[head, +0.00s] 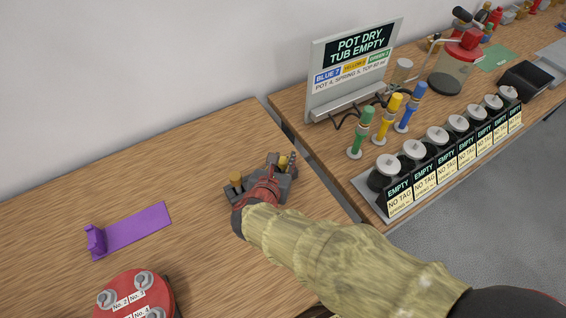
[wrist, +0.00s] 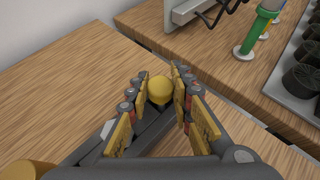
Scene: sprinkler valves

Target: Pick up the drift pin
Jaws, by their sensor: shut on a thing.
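My gripper (head: 279,165) is over a small dark grey holder (head: 232,197) near the right edge of the left table. In the wrist view, the fingers of my gripper (wrist: 159,73) stand on both sides of a round brass-yellow top (wrist: 160,90), which looks like the drift pin, and are shut on it. Its lower part is hidden, so I cannot tell whether it is still seated in the holder. A second brass-topped piece (head: 236,181) stands at the holder's left end, and its top also shows at the wrist view's lower left (wrist: 24,171).
A purple tray (head: 136,228) and a red round piece with numbered labels (head: 135,294) lie to the left. Across a narrow gap, the right table holds a sign (head: 352,70), green, yellow and blue valves (head: 383,121), and a row of black pots (head: 437,146). The left table's back is clear.

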